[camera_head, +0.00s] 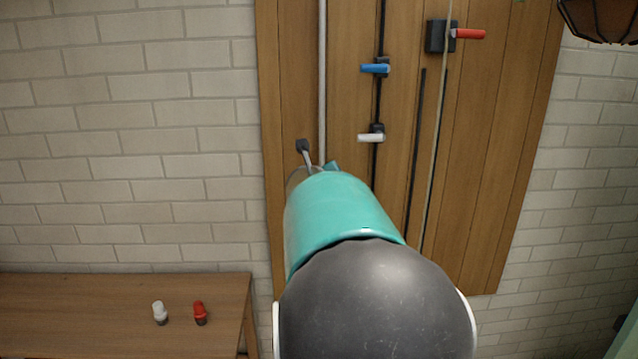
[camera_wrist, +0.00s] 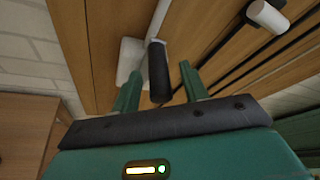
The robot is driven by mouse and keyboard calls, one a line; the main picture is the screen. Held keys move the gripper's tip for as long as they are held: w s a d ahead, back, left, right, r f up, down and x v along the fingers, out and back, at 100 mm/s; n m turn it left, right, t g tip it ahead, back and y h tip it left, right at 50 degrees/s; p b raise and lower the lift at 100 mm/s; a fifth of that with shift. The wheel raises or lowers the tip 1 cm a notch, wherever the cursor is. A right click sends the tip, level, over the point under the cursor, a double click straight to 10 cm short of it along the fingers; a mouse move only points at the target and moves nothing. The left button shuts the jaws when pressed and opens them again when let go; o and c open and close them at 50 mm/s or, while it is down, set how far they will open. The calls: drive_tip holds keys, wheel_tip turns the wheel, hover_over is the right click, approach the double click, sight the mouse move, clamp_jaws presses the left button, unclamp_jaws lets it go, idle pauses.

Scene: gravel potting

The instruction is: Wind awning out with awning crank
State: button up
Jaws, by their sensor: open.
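The awning crank's pale rod (camera_head: 322,85) runs down the wooden panel in the head view, with a dark handle (camera_head: 302,146) near its lower end. In the wrist view the black cylindrical handle (camera_wrist: 158,72) sticks out toward my gripper (camera_wrist: 160,88). My gripper is open, with one green finger on each side of the handle. The handle's end lies between the fingers in the picture; I see no contact. A pale mounting plate (camera_wrist: 130,58) shows behind it. In the head view my arm hides most of the gripper. The awning itself is not clearly in view.
The panel (camera_head: 480,180) also carries a blue lever (camera_head: 374,69), a white lever (camera_head: 371,138) and a red lever (camera_head: 467,34) to the right of the rod. A wooden table (camera_head: 90,300) at lower left holds a white-topped item (camera_head: 160,312) and a red-topped item (camera_head: 200,312).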

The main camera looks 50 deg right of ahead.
drive_tip(key=v, duration=1.1)
drive_tip(key=shift+s+a+r, duration=0.2)
drive_tip(key=shift+a, duration=0.05)
